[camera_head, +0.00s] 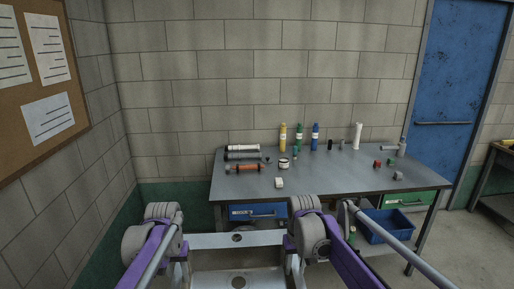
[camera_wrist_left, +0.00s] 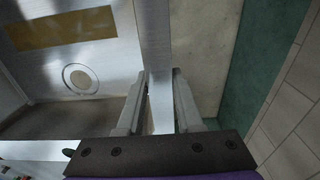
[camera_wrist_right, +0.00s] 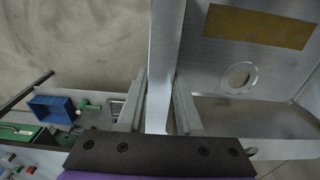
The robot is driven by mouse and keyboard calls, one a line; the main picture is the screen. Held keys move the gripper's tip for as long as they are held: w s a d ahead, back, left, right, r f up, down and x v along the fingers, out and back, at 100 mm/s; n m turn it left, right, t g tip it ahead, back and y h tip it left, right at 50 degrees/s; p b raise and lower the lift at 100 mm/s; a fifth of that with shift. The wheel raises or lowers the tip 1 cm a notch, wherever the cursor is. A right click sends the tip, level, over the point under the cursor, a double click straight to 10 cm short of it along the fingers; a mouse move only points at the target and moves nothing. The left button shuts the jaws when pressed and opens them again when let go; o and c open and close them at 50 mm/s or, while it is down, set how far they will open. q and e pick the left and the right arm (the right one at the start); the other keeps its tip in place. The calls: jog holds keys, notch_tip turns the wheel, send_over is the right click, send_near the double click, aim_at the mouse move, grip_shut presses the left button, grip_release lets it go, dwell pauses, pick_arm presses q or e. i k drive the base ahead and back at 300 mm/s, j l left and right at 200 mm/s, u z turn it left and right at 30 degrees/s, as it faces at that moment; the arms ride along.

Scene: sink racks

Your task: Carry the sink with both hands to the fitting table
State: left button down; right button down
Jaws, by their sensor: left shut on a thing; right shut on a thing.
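The sink (camera_head: 215,241) is a grey metal basin at the bottom centre of the head view, cut off by the lower edge. My left gripper (camera_head: 181,251) is shut on its left rim, and my right gripper (camera_head: 291,246) on its right rim. The left wrist view shows the rim between the fingers (camera_wrist_left: 161,74), with a round drain and brownish patch inside the sink (camera_wrist_left: 110,55). The right wrist view shows the opposite rim between the fingers (camera_wrist_right: 160,75). A grey-topped table (camera_head: 325,183) stands ahead against the wall, beyond the sink.
Bottles (camera_head: 300,134), tubes (camera_head: 243,148) and small fittings stand mostly along the table's back and sides; a white piece (camera_head: 279,183) lies near its front edge. A blue bin (camera_head: 388,226) sits below at right. A blue door (camera_head: 455,100) is at right, a corkboard wall at left.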

aim_at(336, 175)
jog(key=i+l, duration=0.95)
jog(key=l, duration=0.15)
jog(key=i+l, duration=1.95)
jog(key=l, duration=0.2)
